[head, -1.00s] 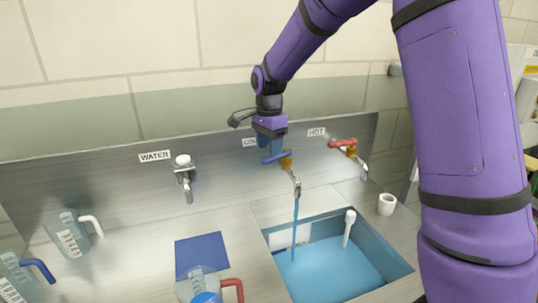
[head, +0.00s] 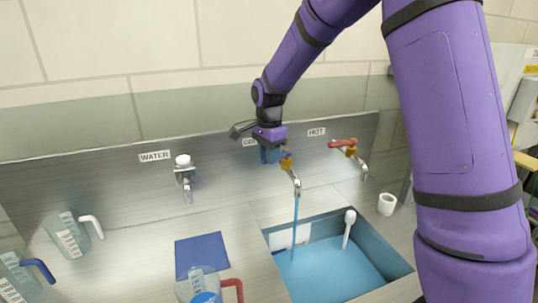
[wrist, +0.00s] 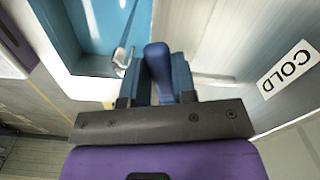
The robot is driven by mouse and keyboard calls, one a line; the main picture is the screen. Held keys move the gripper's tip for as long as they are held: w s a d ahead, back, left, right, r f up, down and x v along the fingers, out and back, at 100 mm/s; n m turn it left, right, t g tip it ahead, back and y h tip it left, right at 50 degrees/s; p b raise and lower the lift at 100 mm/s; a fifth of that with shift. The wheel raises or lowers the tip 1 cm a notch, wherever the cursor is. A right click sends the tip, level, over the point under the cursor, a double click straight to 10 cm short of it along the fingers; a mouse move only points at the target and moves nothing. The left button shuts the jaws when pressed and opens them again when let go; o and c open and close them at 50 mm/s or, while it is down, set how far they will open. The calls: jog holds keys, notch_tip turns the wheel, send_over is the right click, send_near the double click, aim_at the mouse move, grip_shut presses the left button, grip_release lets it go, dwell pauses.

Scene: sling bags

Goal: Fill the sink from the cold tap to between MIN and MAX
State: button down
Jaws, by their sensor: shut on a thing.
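The cold tap (head: 291,172) stands on the back panel under a partly covered COLD label, and a stream of water (head: 295,225) runs from its spout into the sink. My gripper (head: 270,154) is shut on its blue lever handle; the wrist view shows the handle (wrist: 158,65) between the fingers. The sink (head: 385,255) holds a pool of blue-looking water (head: 325,275). A white plate (head: 290,236) on the sink's back wall reaches down near the water; its marks are too small to read. A white upright pipe (head: 348,230) stands in the water.
The hot tap (head: 350,150) with a red handle is just right of my gripper. A WATER tap (head: 184,172) is to the left. Jugs (head: 68,235) and a blue mat (head: 202,252) are on the left counter. A white cup (head: 386,204) stands right of the sink.

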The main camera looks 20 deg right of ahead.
jog(key=shift+w+a+m, duration=0.1)
jog(key=shift+w+m, duration=0.45)
jog(key=shift+m, duration=0.4)
jog(key=shift+w+a+m, duration=0.1)
jog(key=shift+w+m, duration=0.45)
jog(key=shift+m, duration=0.4)
jog(key=c, duration=0.9)
grip_release()
notch_tip(320, 180, up, 11)
jog(key=shift+f, duration=0.1)
